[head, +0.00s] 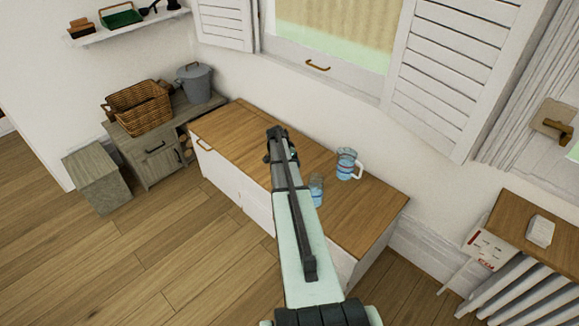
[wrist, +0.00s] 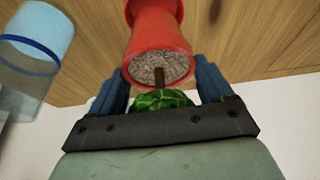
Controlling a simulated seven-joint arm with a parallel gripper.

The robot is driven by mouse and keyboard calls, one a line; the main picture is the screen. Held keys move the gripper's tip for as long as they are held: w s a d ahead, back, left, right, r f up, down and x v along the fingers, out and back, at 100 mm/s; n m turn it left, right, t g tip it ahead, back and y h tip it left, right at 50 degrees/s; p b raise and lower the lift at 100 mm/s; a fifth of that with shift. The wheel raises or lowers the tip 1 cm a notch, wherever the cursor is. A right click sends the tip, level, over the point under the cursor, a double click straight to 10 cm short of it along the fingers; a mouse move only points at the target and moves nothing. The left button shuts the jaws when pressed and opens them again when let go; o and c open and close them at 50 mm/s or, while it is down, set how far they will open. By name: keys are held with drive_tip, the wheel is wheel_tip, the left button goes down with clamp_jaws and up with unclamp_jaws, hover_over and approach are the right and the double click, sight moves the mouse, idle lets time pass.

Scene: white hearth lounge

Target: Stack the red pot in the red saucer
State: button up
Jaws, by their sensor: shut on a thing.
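The red pot (wrist: 158,38) shows in the wrist view, with grey gravelly soil, a brown stem and a green leafy plant (wrist: 160,99). My gripper (wrist: 158,78) has its blue fingers on either side of the pot's rim and is shut on the pot. A red flare shows at the pot's far end; I cannot tell whether it is the red saucer or part of the pot. In the head view my gripper (head: 279,145) is over the wooden-topped cabinet (head: 235,127). Neither pot nor saucer can be made out there.
A clear jug with blue water (head: 347,163) and a blue-tinted glass (head: 316,188) stand on the cabinet, right of my gripper. A blue-banded clear vessel (wrist: 34,42) is close at left in the wrist view. The cabinet top's left part is clear. A wicker basket (head: 140,106) stands farther left.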

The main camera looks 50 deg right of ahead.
drive_tip(key=shift+f, duration=1.75)
drive_tip(key=shift+f, duration=0.35)
drive_tip(key=o, duration=1.3)
drive_tip(key=shift+r, duration=0.15)
